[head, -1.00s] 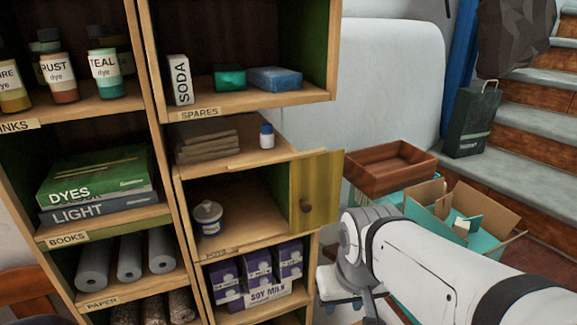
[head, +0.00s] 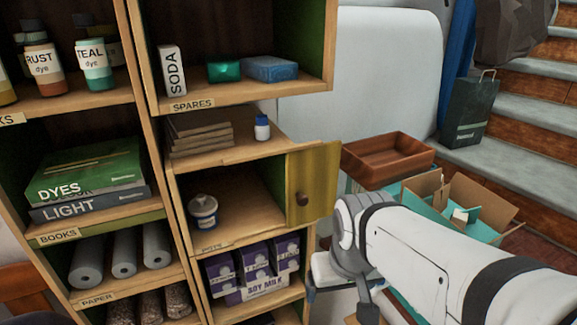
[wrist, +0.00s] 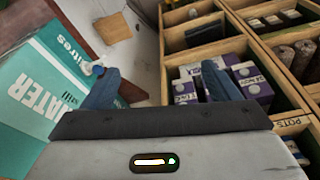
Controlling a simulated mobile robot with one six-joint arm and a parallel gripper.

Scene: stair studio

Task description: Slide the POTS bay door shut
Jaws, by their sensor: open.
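The POTS bay door (head: 316,182) is a yellow-green panel with a dark round knob (head: 302,199). It stands at the right end of the POTS bay (head: 245,205), which is open to its left. A small white and blue pot sits inside the bay (head: 203,210). My gripper is below and to the right of the door in the head view, its jaws mostly hidden by my wrist. In the wrist view my gripper (wrist: 160,85) is open and empty, pointing past the shelf's side. The POTS label (wrist: 290,122) shows there at right; I cannot make out the door.
Purple soy milk cartons (head: 252,268) fill the bay below. A small white bottle (head: 262,128) and a brown stack (head: 200,138) sit above the POTS bay. A brown tray (head: 388,158) and an open cardboard box (head: 455,205) stand right of the door, before the stairs.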

